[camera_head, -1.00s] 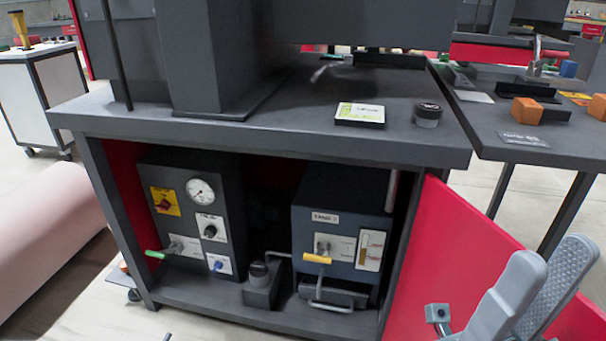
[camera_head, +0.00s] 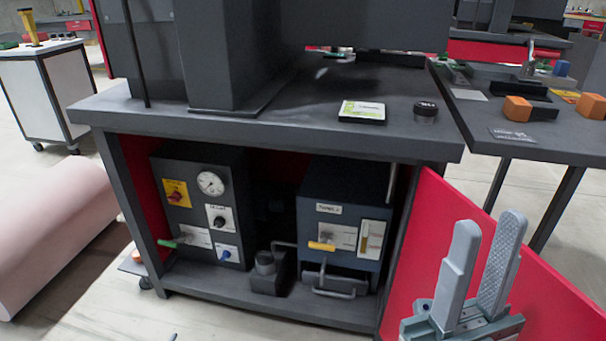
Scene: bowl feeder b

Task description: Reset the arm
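My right gripper (camera_head: 484,258) is at the lower right of the head view, in front of the open red cabinet door (camera_head: 545,290). Its two grey fingers point up and stand apart with a gap between them. Nothing is held in the gap. My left gripper is not in the head view.
A dark workbench (camera_head: 270,128) has an open cabinet holding a gauge box (camera_head: 200,205) and a blue-grey unit (camera_head: 343,210) with a yellow handle. A side table (camera_head: 515,130) with orange blocks stands at right. A pink cylinder (camera_head: 55,235) lies at left.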

